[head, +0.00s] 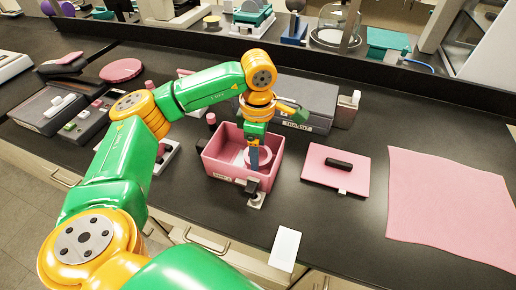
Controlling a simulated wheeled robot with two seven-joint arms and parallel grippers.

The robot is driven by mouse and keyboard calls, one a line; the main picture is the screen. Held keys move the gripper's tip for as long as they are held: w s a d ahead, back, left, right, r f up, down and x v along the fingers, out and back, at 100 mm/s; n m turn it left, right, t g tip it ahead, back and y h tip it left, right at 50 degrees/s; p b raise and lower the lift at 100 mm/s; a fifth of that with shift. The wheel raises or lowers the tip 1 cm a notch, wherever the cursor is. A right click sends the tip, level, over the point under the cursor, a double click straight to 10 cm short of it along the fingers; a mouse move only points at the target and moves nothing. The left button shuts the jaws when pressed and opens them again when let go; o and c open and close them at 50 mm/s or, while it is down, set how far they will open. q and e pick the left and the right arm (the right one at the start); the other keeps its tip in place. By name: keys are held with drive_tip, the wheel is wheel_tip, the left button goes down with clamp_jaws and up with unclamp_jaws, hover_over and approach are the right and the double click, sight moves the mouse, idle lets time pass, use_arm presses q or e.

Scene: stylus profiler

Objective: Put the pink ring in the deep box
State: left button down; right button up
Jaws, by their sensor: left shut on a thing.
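The deep box (221,170) is a pink, open-topped box near the middle of the bench. The pale pink ring (267,157) shows within the box's opening, on its right side. My left gripper (254,164) points down over the box, with its blue fingers at the ring. It is shut on the ring, and the fingers partly hide it. I cannot tell whether the ring touches the box floor. My right gripper is not in view.
A dark clamp-like part (254,190) stands at the box's front edge. A grey case (312,100) is behind. A pink plate (315,168) bearing a black bar (339,163) and a large pink mat (450,205) lie to the right. A white card (285,247) lies in front.

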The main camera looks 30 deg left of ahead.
use_arm(q)
drive_tip(key=shift+f, duration=0.55)
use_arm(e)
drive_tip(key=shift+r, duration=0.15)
use_arm(q)
drive_tip(key=shift+f+b, duration=0.55)
drive_tip(key=shift+b, duration=0.2)
unclamp_jaws()
drive_tip(key=shift+r+p, duration=1)
wheel_tip(320, 180, up, 11)
drive_tip(key=shift+r, duration=0.2)
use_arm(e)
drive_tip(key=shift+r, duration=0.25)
